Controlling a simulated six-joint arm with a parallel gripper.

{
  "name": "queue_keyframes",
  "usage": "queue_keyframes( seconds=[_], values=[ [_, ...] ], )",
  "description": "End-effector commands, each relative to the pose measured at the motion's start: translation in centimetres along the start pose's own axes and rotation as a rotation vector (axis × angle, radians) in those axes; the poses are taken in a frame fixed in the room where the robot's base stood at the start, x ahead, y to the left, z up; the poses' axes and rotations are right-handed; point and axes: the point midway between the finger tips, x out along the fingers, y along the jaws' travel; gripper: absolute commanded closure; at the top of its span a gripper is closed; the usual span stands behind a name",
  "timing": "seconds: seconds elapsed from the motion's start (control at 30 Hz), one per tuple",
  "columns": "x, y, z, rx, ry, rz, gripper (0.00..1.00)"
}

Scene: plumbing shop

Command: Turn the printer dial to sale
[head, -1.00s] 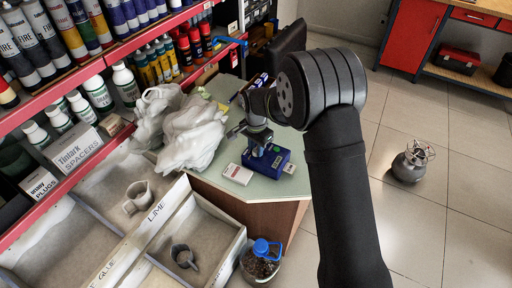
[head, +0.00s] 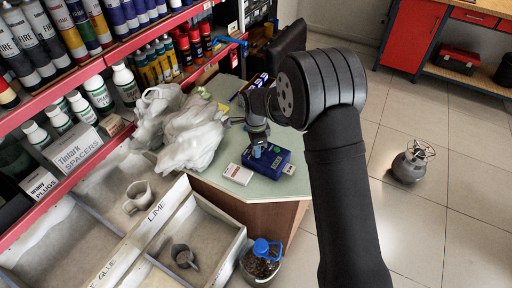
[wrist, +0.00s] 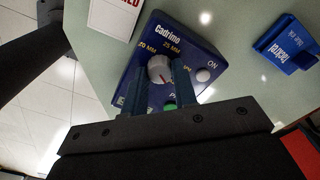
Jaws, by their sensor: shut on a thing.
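The blue printer (head: 272,160) sits on the pale green counter, with white "Cadrimo" lettering in the wrist view (wrist: 190,42). Its round grey dial (wrist: 159,64) has a dark red mark, which lies on the side toward my gripper. "20 MM" and "25 MM" are printed around the dial; a small label to its right is too small to read surely. My gripper (head: 258,148) is over the printer, its two blue fingers on either side of the dial in the wrist view (wrist: 160,76), shut on it. The fingers hide part of the printer's lower face.
A white card box (head: 237,174) lies beside the printer. Crumpled plastic bags (head: 190,135) are at the left, and a dark screen (head: 287,48) stands behind. A small green button (wrist: 169,106) is near the fingers.

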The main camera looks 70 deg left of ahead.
Motion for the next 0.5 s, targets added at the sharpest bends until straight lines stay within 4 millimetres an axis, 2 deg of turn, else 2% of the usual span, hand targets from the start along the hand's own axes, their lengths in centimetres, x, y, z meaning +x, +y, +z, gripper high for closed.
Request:
queue_keyframes(
  seconds=[0.4, 0.43, 0.5],
  values=[
    [0.0, 0.02, 0.0, 0.008, 0.0, 0.001, 0.97],
    [0.0, 0.02, 0.0, 0.008, 0.0, 0.001, 0.72],
    [0.0, 0.02, 0.0, 0.008, 0.0, 0.001, 0.59]
  ],
)
